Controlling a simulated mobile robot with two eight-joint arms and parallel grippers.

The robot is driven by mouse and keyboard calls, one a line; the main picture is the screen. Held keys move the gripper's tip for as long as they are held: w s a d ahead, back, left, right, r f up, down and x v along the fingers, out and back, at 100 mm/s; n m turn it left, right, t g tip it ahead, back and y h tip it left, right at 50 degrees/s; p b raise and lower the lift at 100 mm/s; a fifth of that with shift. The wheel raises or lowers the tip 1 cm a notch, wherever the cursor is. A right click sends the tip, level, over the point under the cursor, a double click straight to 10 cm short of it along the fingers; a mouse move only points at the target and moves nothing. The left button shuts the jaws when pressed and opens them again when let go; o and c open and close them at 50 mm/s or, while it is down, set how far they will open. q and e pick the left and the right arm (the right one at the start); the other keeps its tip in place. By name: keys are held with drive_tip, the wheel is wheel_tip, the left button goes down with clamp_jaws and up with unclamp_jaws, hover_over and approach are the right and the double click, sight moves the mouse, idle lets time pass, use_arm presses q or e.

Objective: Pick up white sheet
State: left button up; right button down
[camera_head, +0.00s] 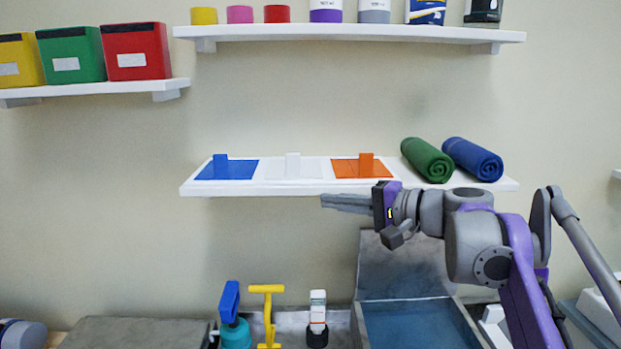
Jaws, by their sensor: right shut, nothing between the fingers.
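The white sheet (292,172) lies flat on the middle wall shelf, with a small upright white tab at its middle. It sits between a blue sheet (226,171) and an orange sheet (362,168), each with a similar tab. My right gripper (323,201) is shut and empty. Its fingers point left and appear just below the shelf's front edge, under the gap between the white and orange sheets. The exact distance from the shelf is hard to tell. My left gripper is out of view.
The shelf (240,189) also holds a green roll (427,160) and a blue roll (472,159) at right. Below stand a blue-topped bottle (233,318), a yellow-handled tool (267,312) and an open grey box (418,325).

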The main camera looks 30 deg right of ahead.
drive_tip(key=m+t, duration=0.1)
drive_tip(key=t, duration=0.1)
approach(295, 161)
drive_tip(key=w, duration=0.2)
drive_tip(key=w+a, duration=0.1)
drive_tip(key=w, duration=0.5)
drive_tip(key=shift+w+a+f+p, duration=0.2)
drive_tip(key=shift+w+p, duration=0.05)
drive_tip(key=shift+p, duration=0.05)
drive_tip(key=shift+s, duration=0.1)
drive_tip(key=s, duration=0.1)
drive_tip(key=s+a, duration=0.1)
drive_tip(key=shift+s+a+r+p, duration=0.15)
drive_tip(key=shift+s+p, duration=0.15)
drive_tip(key=shift+s, duration=0.05)
drive_tip(key=shift+s+a, duration=0.2)
drive_tip(key=shift+s, duration=0.15)
